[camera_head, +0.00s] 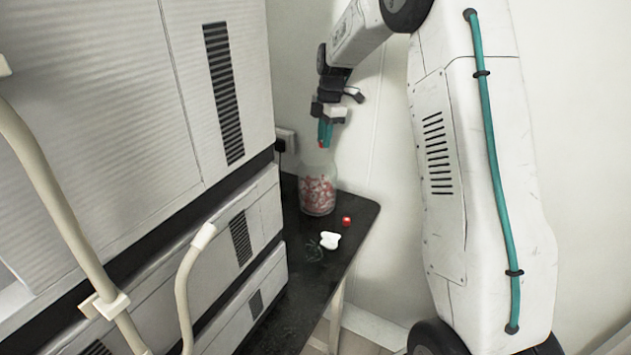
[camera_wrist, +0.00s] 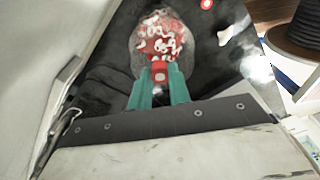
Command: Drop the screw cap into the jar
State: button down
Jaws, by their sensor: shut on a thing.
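My gripper (camera_head: 325,138) has teal fingers that point down above the jar's mouth. It is shut on a small red screw cap (camera_head: 321,145), held between the fingertips. The cap also shows red with a pale centre in the wrist view (camera_wrist: 159,74). The clear jar (camera_head: 318,190) stands upright on the dark table and holds many red and white pieces. It also shows just beyond the fingertips in the wrist view (camera_wrist: 162,36). From these views I cannot tell exactly how high the cap is above the rim.
The black table (camera_head: 352,208) has a red round piece (camera_head: 347,221) and a white lump (camera_head: 330,240) right of and in front of the jar. White cabinets (camera_head: 235,190) close off the left side. A dark ribbed spool (camera_wrist: 305,25) shows at right in the wrist view.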

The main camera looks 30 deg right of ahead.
jog(key=shift+f, duration=1.4)
jog(key=c, duration=1.2)
grip_release()
jog(key=shift+c, duration=0.2)
jog(key=shift+r, duration=0.1)
jog(key=r, duration=0.7)
jog(key=shift+d+r, duration=0.3)
jog(key=shift+d, duration=0.1)
